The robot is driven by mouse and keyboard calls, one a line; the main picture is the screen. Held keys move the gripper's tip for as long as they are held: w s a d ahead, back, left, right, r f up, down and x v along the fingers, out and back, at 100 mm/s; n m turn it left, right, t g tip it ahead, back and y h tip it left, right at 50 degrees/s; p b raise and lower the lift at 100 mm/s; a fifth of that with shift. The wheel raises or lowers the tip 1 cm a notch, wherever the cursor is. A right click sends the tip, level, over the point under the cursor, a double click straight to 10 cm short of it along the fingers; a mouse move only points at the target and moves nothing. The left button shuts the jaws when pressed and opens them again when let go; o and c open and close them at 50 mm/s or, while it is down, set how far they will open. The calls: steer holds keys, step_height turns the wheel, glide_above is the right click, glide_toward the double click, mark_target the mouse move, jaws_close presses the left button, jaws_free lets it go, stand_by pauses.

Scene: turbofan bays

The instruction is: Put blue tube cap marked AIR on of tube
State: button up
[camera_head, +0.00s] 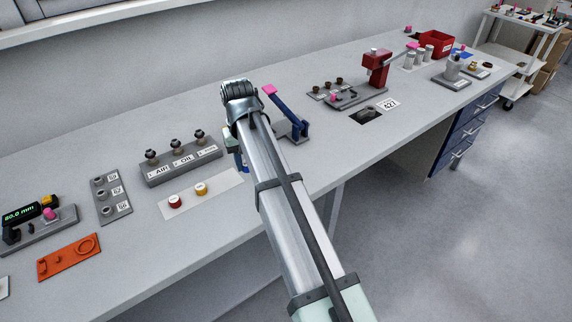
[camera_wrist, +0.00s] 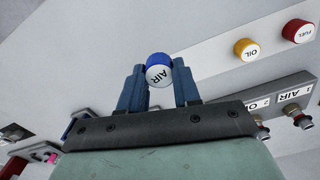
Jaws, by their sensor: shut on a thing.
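The blue tube cap (camera_wrist: 159,68) has a white face marked AIR and sits between my fingers in the wrist view. My gripper (camera_wrist: 158,84) is shut on it; I cannot tell whether the cap touches the surface below. In the head view my gripper (camera_head: 241,162) is right of the grey tube rack, partly behind my arm, and the cap is hidden there. The rack (camera_head: 181,165) holds three upright dark-topped tubes. The AIR-labelled tube (camera_head: 152,158) is leftmost, beside the OIL tube (camera_head: 176,147). Part of the rack (camera_wrist: 285,103) shows at right in the wrist view.
A white mat (camera_head: 213,196) carries a red cap (camera_head: 175,201) and a yellow cap (camera_head: 201,188) in front of the rack. A blue stand with a pink top (camera_head: 288,117) is close to my arm's right. A grey holder (camera_head: 110,198) stands left of the rack.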

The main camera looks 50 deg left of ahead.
steer(key=s+a+r+n, duration=0.2)
steer(key=s+a, duration=0.5)
steer(key=s, duration=0.3)
steer(key=s+a+r+n, duration=0.1)
steer(key=s+a+r, duration=0.2)
steer(key=s+a, duration=0.5)
step_height(320, 180, up, 3)
glide_above(148, 150)
steer(key=shift+f, duration=2.8)
steer(key=shift+f, duration=1.25)
steer(key=o, duration=1.5)
steer(key=shift+r, duration=0.15)
steer(key=shift+r, duration=3.4)
